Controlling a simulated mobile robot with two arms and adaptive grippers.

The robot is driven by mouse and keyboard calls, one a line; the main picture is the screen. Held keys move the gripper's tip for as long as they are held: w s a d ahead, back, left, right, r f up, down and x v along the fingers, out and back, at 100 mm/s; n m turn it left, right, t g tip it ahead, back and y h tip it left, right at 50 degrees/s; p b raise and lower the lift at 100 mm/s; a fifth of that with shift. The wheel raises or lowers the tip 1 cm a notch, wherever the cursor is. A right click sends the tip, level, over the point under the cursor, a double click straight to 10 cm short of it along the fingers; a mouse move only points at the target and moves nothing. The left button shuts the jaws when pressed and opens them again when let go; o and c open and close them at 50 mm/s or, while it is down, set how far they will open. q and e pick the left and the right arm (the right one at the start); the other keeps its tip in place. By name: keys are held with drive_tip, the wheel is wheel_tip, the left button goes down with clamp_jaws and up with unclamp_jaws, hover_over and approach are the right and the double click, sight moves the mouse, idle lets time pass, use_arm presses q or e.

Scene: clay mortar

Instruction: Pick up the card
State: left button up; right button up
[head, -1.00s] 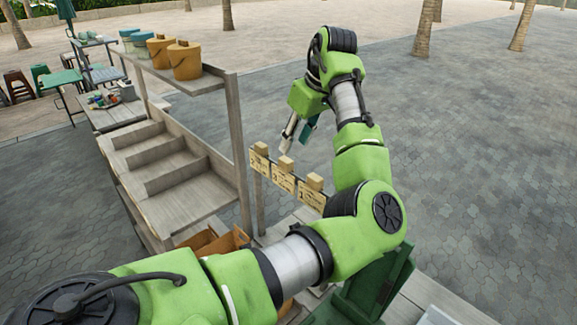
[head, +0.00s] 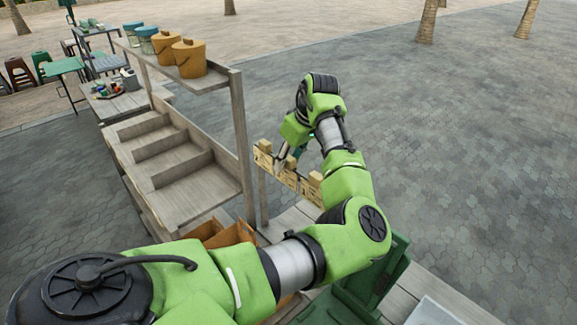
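Several tan paper cards with dark markings hang in a row from a rail with wooden blocks along its top. The left card (head: 263,163) and the right card (head: 309,191) show at its two ends. The middle card (head: 287,180) is partly covered by my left gripper. My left gripper (head: 288,160) points down at the rail, its fingertips at or just in front of the middle block and card. The fingers are small and overlap the rail, so I cannot tell their gap or any contact. My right gripper is out of view.
A wooden stepped shelf (head: 190,172) stands left of the rail, with yellow and blue buckets on its upper board (head: 208,82). Below are an open brown box (head: 230,234) and a green container (head: 372,290). Paved ground to the right is open.

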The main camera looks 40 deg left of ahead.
use_arm(q)
clamp_jaws()
drive_tip(key=shift+r, duration=0.1)
drive_tip(key=shift+r+b, duration=0.5)
drive_tip(key=shift+b, duration=0.25)
drive_tip(key=shift+s+r+b, duration=0.2)
drive_tip(key=shift+r+b, duration=0.75)
drive_tip(key=shift+r, duration=0.15)
drive_tip(key=s+d+r, duration=0.3)
drive_tip(key=s+r, duration=1)
drive_tip(key=r, duration=0.1)
drive_tip(key=shift+s+d+r+b, duration=0.15)
drive_tip(key=shift+b, duration=0.3)
